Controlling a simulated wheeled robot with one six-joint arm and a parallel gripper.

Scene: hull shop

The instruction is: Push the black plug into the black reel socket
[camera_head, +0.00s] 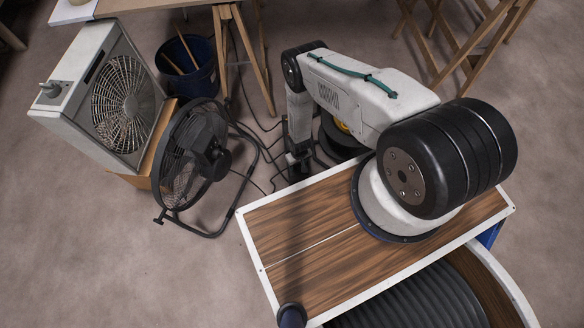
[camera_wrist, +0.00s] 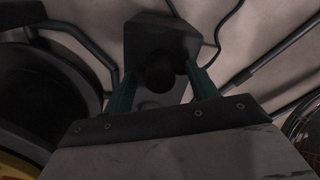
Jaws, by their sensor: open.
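My gripper (camera_wrist: 160,76) is open in the wrist view, with a green finger on each side of a dark round piece (camera_wrist: 158,70) that looks like the black plug. A gap to the fingers is hard to judge in the dark. Around and behind the piece is a dark grey block (camera_wrist: 160,32), apparently the reel socket; I cannot tell how deep the plug sits. In the head view, my gripper (camera_head: 298,158) points down beside the black cable reel (camera_head: 340,145) with its yellow hub. The plug and socket are too small and dark to separate there.
A black floor fan (camera_head: 195,155) and a white box fan (camera_head: 120,95) stand left of my gripper. Black cables (camera_head: 255,130) lie on the floor. A dark bucket (camera_head: 188,65) and wooden trestle legs (camera_head: 238,50) stand behind. Open floor lies at the left front.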

